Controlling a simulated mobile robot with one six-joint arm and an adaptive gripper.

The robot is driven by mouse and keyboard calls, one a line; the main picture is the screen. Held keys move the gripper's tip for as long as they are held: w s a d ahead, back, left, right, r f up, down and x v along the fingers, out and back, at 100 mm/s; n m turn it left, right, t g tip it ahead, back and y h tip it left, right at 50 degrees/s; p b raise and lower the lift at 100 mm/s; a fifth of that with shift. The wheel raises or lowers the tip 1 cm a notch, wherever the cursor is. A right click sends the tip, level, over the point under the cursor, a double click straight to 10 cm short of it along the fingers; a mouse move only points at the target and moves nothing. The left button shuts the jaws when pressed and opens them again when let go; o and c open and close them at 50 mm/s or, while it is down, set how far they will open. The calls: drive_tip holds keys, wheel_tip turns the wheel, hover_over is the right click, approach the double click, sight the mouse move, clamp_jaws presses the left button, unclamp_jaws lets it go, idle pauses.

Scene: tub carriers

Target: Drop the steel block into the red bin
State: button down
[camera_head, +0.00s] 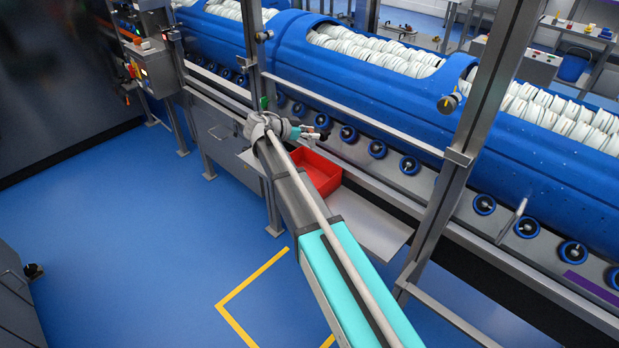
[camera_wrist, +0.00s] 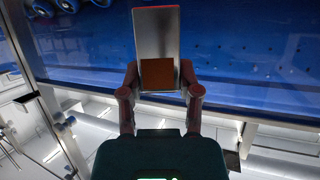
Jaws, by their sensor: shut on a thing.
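The steel block (camera_wrist: 155,35) is a long, shiny grey piece with a brown square face at its near end in the wrist view. My gripper (camera_wrist: 160,80) is shut on it, one finger on each side of the near end, and the block points away from the palm. In the head view my gripper (camera_head: 316,133) is at the end of my outstretched arm, by the blue machine. The block is too small to make out clearly there. The red bin (camera_head: 325,179) stands on a grey shelf, just below and beside my gripper; my arm hides part of it.
The long blue machine (camera_head: 365,95) holding many white discs runs behind the bin, with blue rollers (camera_head: 377,149) below. A steel upright post (camera_head: 470,130) stands right of the bin. The grey shelf (camera_head: 375,225) has bare room right of the bin.

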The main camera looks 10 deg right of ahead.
sight(312, 147)
drive_tip(key=shift+d+f, duration=0.1)
drive_tip(key=shift+d+f+b, duration=0.1)
drive_tip(key=shift+f+b, duration=0.5)
drive_tip(key=shift+b, duration=0.15)
wheel_tip(312, 147, down, 5)
drive_tip(key=b, duration=0.4)
drive_tip(key=shift+r, duration=0.2)
drive_tip(key=shift+b, duration=0.3)
drive_tip(key=shift+c, duration=1.1)
unclamp_jaws()
